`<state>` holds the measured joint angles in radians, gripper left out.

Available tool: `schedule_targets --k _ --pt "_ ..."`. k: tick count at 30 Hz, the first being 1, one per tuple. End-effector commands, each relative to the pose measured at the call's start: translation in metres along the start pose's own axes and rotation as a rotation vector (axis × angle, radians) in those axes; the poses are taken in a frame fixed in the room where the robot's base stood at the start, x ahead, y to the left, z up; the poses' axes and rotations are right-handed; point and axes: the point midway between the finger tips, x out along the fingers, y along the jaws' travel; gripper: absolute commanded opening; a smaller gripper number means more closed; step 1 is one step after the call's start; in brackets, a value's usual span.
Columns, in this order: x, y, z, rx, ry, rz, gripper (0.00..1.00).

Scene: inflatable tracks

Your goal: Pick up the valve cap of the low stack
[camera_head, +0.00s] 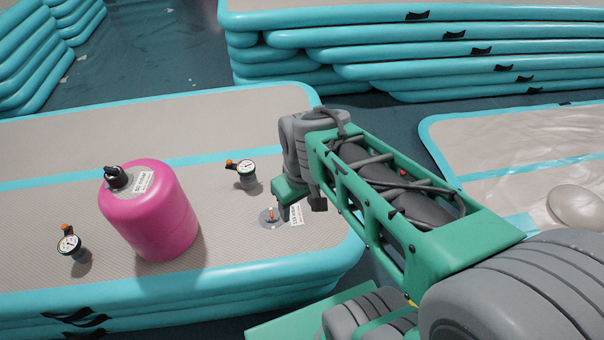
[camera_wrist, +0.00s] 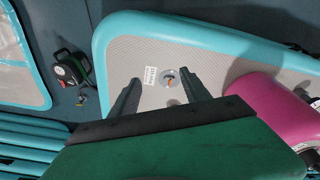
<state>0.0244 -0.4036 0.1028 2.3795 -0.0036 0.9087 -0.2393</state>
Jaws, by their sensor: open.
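The low stack (camera_head: 60,110) of grey-topped, teal-edged inflatable tracks lies at the left. Near its right end is a round grey valve plate with a small orange-brown valve cap (camera_head: 270,214) at its centre, beside a white label (camera_head: 297,212). In the wrist view, the cap (camera_wrist: 170,80) shows between the fingers of my gripper (camera_wrist: 163,81), past their tips. My gripper is open and empty, with clear space between its fingers. In the head view, my gripper (camera_head: 301,208) hangs just right of the cap, above the stack; the exact height gap is hard to tell.
Taller stacks (camera_head: 420,55) rise behind. A black pump-like device (camera_wrist: 72,68) sits on the floor in the wrist view.

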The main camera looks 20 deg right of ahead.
Motion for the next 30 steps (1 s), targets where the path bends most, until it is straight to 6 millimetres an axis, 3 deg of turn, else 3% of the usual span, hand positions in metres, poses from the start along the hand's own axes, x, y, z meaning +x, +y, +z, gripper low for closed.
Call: schedule_targets --k 5,9,12,15,18,26,30 --pt "0.030 0.050 -0.081 -0.518 -0.062 -0.025 0.71" --pt "0.081 0.097 -0.134 -0.964 -0.091 -0.071 0.75" --pt "0.120 0.123 -0.156 -1.225 -0.098 -0.105 0.75" --pt "0.149 0.140 -0.166 -1.399 -0.098 -0.129 0.75" --pt "0.165 0.147 -0.170 -1.483 -0.096 -0.140 0.75" --pt "0.199 0.148 -0.166 -1.500 -0.095 -0.141 0.75" --pt "0.225 0.152 -0.160 -1.498 -0.096 -0.144 0.75"
